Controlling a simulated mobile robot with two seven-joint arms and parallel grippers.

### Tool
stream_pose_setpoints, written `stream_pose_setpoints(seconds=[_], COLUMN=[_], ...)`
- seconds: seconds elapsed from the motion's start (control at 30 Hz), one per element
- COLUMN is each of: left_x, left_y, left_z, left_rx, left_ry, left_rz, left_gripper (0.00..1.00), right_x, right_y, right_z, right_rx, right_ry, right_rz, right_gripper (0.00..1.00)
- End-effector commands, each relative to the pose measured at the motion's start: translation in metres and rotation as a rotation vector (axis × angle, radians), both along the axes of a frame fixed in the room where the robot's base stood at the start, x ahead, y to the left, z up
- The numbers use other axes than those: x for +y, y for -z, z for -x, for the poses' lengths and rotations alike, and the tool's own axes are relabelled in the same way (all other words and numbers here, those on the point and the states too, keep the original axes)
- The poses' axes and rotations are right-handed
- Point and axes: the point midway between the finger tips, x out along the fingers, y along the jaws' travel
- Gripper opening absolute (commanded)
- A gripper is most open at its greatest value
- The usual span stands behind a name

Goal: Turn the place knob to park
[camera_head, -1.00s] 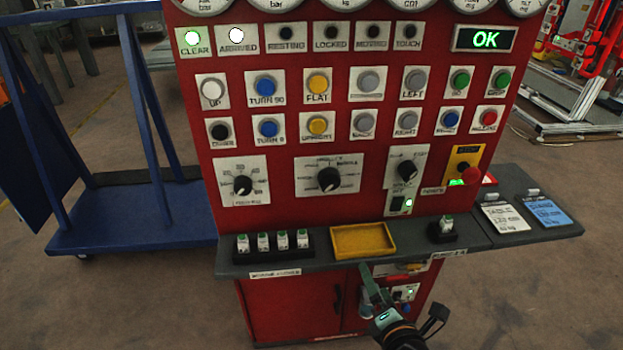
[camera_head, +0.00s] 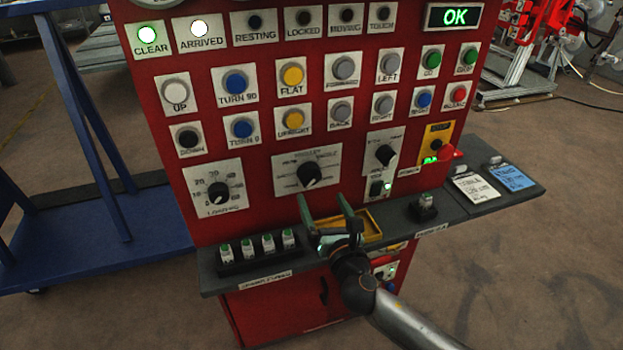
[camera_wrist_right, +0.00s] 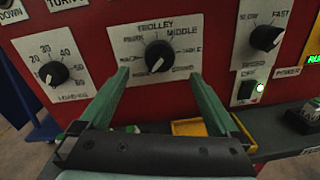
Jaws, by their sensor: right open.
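The place knob (camera_head: 309,174) is a black dial on a white plate in the middle of the red panel. Its plate carries words such as TROLLEY and MIDDLE; some labels are too blurred to read. In the wrist view the knob (camera_wrist_right: 158,56) shows between and just above my fingertips, with a white mark towards its lower left. My right gripper (camera_head: 324,202) is open and empty, its green fingers spread just below the knob in the head view. In the wrist view the right gripper (camera_wrist_right: 158,76) appears apart from the knob. My left gripper is not in view.
A loading knob (camera_head: 219,193) is left of the place knob and a speed knob (camera_head: 385,155) right of it. Buttons fill the panel above. A shelf below holds a yellow tray (camera_head: 372,228) and a black rack (camera_head: 258,252). A red stop button (camera_head: 446,152) is at right.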

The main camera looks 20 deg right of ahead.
Motion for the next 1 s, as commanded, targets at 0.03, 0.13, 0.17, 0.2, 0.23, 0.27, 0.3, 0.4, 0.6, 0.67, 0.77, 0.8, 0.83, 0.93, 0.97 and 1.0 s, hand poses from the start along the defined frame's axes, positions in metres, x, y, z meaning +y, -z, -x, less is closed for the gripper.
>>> stream_pose_setpoints(seconds=[0.03, 0.13, 0.17, 0.2, 0.23, 0.27, 0.3, 0.4, 0.6, 0.67, 0.77, 0.8, 0.83, 0.93, 0.97, 1.0], left_x=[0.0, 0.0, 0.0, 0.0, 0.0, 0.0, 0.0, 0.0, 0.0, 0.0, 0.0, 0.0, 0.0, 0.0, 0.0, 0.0], left_y=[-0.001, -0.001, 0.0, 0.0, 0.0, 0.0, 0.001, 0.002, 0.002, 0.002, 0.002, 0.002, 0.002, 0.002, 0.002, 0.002], left_z=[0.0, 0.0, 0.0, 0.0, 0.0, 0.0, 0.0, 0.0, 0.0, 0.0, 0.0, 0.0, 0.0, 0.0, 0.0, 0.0], left_rx=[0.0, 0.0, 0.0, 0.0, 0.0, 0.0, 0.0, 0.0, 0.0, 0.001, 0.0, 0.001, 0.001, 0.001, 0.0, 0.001], left_ry=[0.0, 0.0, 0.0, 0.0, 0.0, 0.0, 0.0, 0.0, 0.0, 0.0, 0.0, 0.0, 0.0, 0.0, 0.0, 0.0], left_rz=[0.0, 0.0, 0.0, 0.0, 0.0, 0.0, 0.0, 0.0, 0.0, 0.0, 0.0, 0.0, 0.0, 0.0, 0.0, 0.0], left_gripper=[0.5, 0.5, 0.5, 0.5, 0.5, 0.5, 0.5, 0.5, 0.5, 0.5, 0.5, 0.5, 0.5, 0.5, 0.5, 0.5], right_x=[0.0, 0.0, 0.0, -0.001, -0.001, -0.001, -0.001, -0.001, -0.001, -0.002, -0.001, -0.001, -0.001, -0.001, -0.001, -0.001], right_y=[-0.002, -0.002, -0.001, -0.001, -0.001, -0.001, -0.001, 0.0, 0.0, 0.0, 0.0, 0.0, 0.0, 0.0, 0.0, 0.0], right_z=[-0.012, -0.032, -0.037, -0.044, -0.049, -0.053, -0.059, -0.069, -0.079, -0.08, -0.08, -0.08, -0.08, -0.08, -0.08, -0.08], right_rx=[-0.003, -0.003, -0.002, -0.002, -0.001, -0.001, 0.0, 0.0, 0.001, 0.001, 0.001, 0.001, 0.001, 0.001, 0.001, 0.001], right_ry=[0.001, 0.001, 0.0, 0.001, 0.001, 0.0, 0.0, 0.0, 0.0, 0.0, 0.0, 0.0, 0.0, 0.0, 0.0, 0.0], right_rz=[-0.001, -0.002, -0.002, -0.002, -0.002, -0.003, -0.003, -0.002, -0.003, -0.003, -0.003, -0.003, -0.003, -0.003, -0.003, -0.003], right_gripper=[0.97, 0.97, 0.97, 0.97, 0.97, 0.97, 0.97, 0.97, 0.97, 0.97, 0.97, 0.97, 0.97, 0.91, 0.87, 0.83])
